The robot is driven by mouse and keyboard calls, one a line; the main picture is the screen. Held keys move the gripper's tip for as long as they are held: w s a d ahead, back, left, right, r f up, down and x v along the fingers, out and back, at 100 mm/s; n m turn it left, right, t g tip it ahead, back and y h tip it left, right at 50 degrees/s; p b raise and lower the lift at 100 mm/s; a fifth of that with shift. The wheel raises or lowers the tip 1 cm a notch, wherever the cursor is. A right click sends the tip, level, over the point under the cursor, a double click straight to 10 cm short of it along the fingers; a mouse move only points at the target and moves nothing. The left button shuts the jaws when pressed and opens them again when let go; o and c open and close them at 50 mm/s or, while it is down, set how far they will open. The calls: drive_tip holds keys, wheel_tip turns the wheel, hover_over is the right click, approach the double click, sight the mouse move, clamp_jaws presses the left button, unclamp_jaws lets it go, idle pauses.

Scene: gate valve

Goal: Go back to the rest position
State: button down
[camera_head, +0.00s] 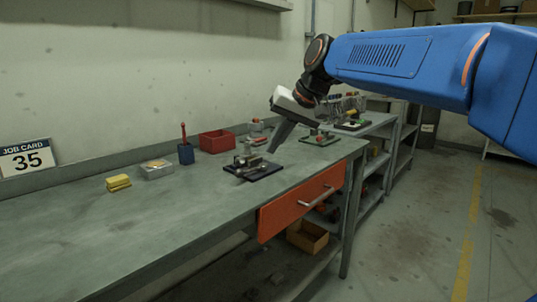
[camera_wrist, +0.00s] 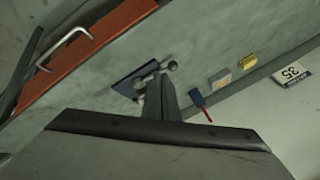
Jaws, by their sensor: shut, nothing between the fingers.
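My gripper (camera_head: 279,141) is at the end of my blue arm, above the right part of the grey-green workbench (camera_head: 130,220). Its fingers are together and empty, pointing down. In the wrist view my gripper (camera_wrist: 160,92) shows as a dark wedge over the bench. A metal valve-like fixture on a dark base plate (camera_head: 262,171) stands on the bench just below and left of the fingertips. In the wrist view the dark base plate (camera_wrist: 128,86) is partly hidden behind the fingers. I cannot tell the exact gap, but the gripper appears apart from the fixture.
An orange drawer (camera_head: 290,211) is at the bench front. Clear floor (camera_head: 410,230) lies to the right.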

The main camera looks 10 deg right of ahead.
drive_tip(key=shift+s+d+r, duration=0.2)
drive_tip(key=shift+s+r, duration=0.1)
drive_tip(key=shift+r, duration=0.25)
drive_tip(key=shift+s, duration=0.1)
drive_tip(key=s+d+f+h, duration=0.1)
drive_tip(key=s+d+f, duration=0.3)
drive_tip(key=s+f, duration=0.5)
drive_tip(key=s+d+f+h, duration=0.2)
drive_tip(key=s+d+f, duration=0.3)
drive_tip(key=s+f, duration=0.4)
drive_tip(key=s+d+f+h, duration=0.1)
drive_tip(key=s+d+f, duration=0.3)
drive_tip(key=s+f, duration=0.6)
drive_tip(key=shift+s+d+h, duration=0.15)
drive_tip(key=shift+s+h, duration=0.05)
drive_tip(key=shift+h, duration=0.1)
